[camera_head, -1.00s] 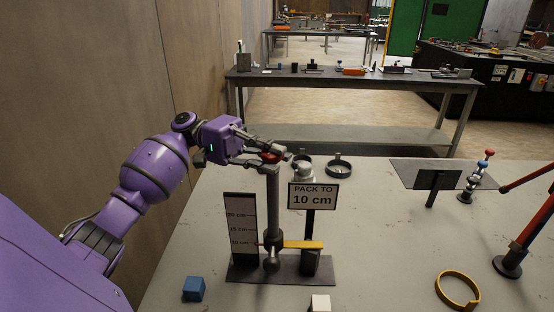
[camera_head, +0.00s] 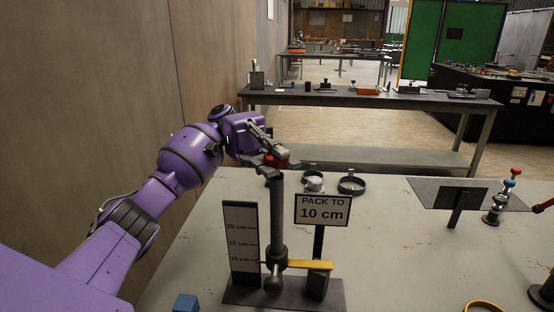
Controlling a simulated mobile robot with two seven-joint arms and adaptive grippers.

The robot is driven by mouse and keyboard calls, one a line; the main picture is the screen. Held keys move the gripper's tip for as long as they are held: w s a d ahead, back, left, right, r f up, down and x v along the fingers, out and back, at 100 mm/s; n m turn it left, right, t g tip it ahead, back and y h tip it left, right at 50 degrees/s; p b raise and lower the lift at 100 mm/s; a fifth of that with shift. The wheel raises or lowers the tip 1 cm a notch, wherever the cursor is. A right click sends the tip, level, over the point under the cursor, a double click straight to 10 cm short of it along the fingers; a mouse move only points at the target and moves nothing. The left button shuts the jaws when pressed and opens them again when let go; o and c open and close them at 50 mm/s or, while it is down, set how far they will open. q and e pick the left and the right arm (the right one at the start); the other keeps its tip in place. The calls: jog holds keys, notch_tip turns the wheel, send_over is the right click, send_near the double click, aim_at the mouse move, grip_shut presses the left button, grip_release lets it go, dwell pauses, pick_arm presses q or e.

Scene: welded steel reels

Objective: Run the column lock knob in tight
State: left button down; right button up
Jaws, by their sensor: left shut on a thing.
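The column (camera_head: 277,215) stands upright on a dark base plate (camera_head: 245,293). At its top is a red knob (camera_head: 280,155), partly hidden by my left gripper. My left gripper (camera_head: 272,161) reaches in from the left and is shut on the red knob. Lower down, a dark collar (camera_head: 276,256) sits around the column with a yellow arm (camera_head: 308,265) pointing right. A dark ball-ended part (camera_head: 273,283) shows in front of the column's foot. My right gripper is not in view.
A scale board (camera_head: 241,240) stands left of the column, and a "PACK TO 10 cm" sign (camera_head: 322,210) stands right of it. A blue block (camera_head: 186,303) lies front left. Dark rings (camera_head: 351,186) lie behind.

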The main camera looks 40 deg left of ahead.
pick_arm(q)
jog(key=shift+f, duration=0.1)
jog(key=c, duration=1.7)
grip_release()
jog(key=shift+d, duration=0.15)
jog(key=shift+c, duration=0.2)
